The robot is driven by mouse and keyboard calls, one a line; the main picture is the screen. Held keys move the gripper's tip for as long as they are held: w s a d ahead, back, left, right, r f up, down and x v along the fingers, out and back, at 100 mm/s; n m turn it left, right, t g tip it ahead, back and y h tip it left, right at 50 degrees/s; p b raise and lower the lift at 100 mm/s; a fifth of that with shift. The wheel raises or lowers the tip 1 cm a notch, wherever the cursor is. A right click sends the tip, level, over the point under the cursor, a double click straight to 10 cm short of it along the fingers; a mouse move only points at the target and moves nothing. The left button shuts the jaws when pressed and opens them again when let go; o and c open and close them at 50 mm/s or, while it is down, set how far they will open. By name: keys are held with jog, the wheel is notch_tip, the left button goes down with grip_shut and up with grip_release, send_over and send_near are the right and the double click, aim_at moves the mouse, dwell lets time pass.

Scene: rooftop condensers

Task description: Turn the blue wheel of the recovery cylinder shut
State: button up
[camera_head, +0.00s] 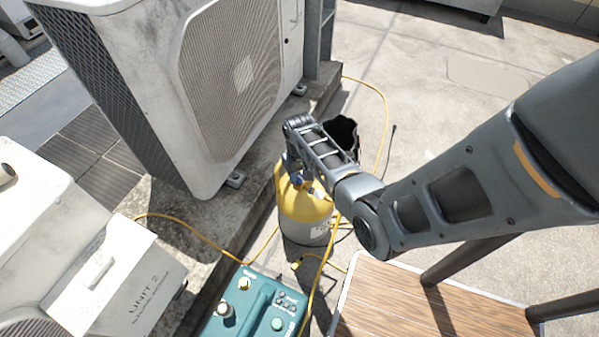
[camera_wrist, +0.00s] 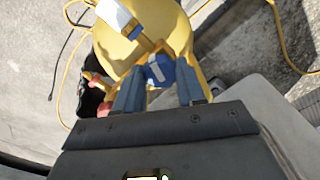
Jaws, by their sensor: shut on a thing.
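The recovery cylinder (camera_head: 305,212) stands upright on the roof floor, with a yellow top and a pale grey lower body. Its yellow top also fills the upper part of the wrist view (camera_wrist: 120,62). The blue wheel (camera_head: 297,180) sits on top of the cylinder, partly hidden by my arm. In the wrist view the blue wheel (camera_wrist: 160,72) lies between the two fingers. My gripper (camera_wrist: 160,88) is shut on the blue wheel from above. Its fingertips are mostly hidden behind my arm in the head view.
A large condenser unit (camera_head: 240,90) stands left of the cylinder. A teal machine (camera_head: 258,303) lies in front, and a wood-topped platform (camera_head: 400,300) at right front. Yellow hoses (camera_head: 385,120) run around the cylinder. A black bucket (camera_head: 343,132) stands behind it. Open floor lies at the upper right.

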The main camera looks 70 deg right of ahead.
jog(key=m+p, duration=0.1)
jog(key=m, duration=0.3)
jog(key=shift+r+m, duration=0.1)
jog(key=shift+m, duration=0.2)
jog(key=m+p, duration=0.1)
jog(key=m, duration=0.2)
jog(key=shift+w+m, duration=0.1)
jog(key=shift+m, duration=0.3)
jog(key=m, duration=0.3)
jog(key=shift+p, duration=0.4)
jog(key=m, duration=0.5)
jog(key=shift+p, duration=0.35)
jog(key=m, duration=0.4)
jog(key=shift+m, duration=0.3)
jog(key=m+p, duration=0.1)
jog(key=m, duration=0.2)
jog(key=shift+w+m, duration=0.1)
jog(key=shift+m, duration=0.2)
jog(key=m, duration=0.4)
jog(key=shift+d+m, duration=0.1)
jog(key=shift+m, duration=1.6)
